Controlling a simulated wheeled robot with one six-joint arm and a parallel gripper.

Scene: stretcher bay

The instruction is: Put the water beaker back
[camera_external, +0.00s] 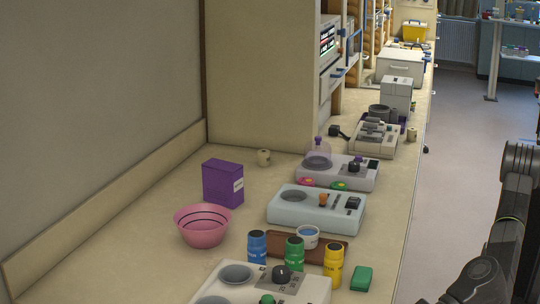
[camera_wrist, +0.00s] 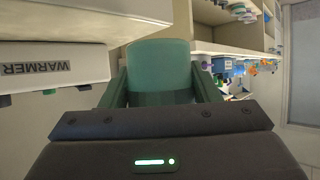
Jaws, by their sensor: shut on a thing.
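In the wrist view my gripper (camera_wrist: 158,88) is shut on a teal-green, rounded vessel (camera_wrist: 158,62), which looks like the water beaker. A green finger presses on each side of it. Its lower end is hidden behind the dark gripper body, and I cannot see whether it holds water. In the external view neither my gripper nor this vessel shows; only part of my arm stands at the right edge. A small white cup with blue inside (camera_external: 308,231) sits at the brown tray (camera_external: 336,252) on the bench.
A white box marked WARMER (camera_wrist: 50,70) is close on the left in the wrist view. The bench holds a pink bowl (camera_external: 202,230), purple box (camera_external: 222,184), blue (camera_external: 257,248), green (camera_external: 294,252) and yellow (camera_external: 333,266) bottles, and several devices. The bench's left part is clear.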

